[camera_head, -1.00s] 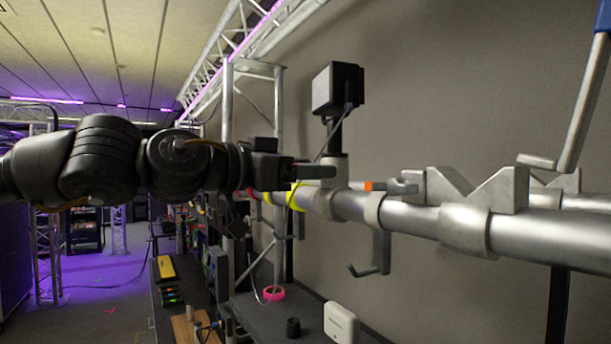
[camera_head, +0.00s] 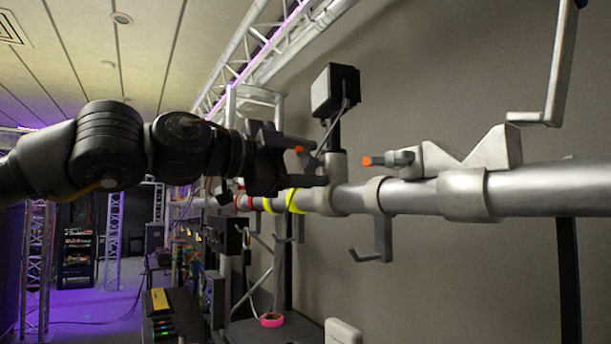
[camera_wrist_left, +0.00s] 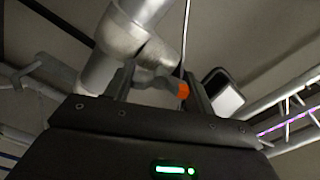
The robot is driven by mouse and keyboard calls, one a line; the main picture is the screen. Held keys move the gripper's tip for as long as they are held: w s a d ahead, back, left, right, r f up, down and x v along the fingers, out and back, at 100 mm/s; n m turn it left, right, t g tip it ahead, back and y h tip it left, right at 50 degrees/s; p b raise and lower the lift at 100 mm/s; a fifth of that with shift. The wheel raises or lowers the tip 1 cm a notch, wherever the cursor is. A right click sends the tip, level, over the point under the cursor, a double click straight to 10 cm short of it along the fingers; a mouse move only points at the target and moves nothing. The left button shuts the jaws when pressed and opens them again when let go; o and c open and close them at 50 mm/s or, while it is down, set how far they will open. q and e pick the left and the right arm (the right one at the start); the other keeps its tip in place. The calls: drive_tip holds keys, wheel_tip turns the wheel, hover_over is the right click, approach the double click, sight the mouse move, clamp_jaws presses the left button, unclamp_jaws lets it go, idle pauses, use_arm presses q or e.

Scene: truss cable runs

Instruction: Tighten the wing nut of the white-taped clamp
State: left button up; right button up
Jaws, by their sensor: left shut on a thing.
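A silver pipe (camera_head: 410,196) runs across the head view with several grey clamp collars on it. My left gripper (camera_head: 304,160) is near the collar (camera_head: 336,195) below a black box. Its fingers lie above and below a small orange tip (camera_head: 299,149). In the left wrist view the fingers (camera_wrist_left: 162,88) are on either side of a grey lever (camera_wrist_left: 152,81) with an orange end (camera_wrist_left: 183,90), and are shut on it. Another orange-tipped wing nut (camera_head: 388,159) sticks out from a V-shaped grey clamp (camera_head: 470,155). I cannot make out white tape on any clamp. My right gripper is not in view.
The black box (camera_head: 336,90) stands on a post above the pipe. Yellow bands (camera_head: 294,201) circle the pipe to the left. A grey hook (camera_head: 380,240) hangs below it. A bent grey rod (camera_head: 560,70) is at upper right. Pink tape (camera_head: 271,320) lies below.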

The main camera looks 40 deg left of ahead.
use_arm(q)
drive_tip(key=m+b, duration=0.2)
drive_tip(key=m, duration=0.3)
drive_tip(key=shift+f+m+b, duration=0.15)
drive_tip(key=shift+m+b, duration=0.15)
drive_tip(key=m+b, duration=0.2)
drive_tip(key=m, duration=0.3)
drive_tip(key=shift+m, duration=0.3)
drive_tip(key=m+b, duration=0.1)
drive_tip(key=m, duration=0.5)
drive_tip(key=shift+b, duration=0.3)
drive_tip(key=m+b, duration=0.1)
drive_tip(key=m, duration=0.5)
drive_tip(key=shift+a, duration=0.1)
drive_tip(key=shift+m, duration=0.3)
drive_tip(key=o, duration=1)
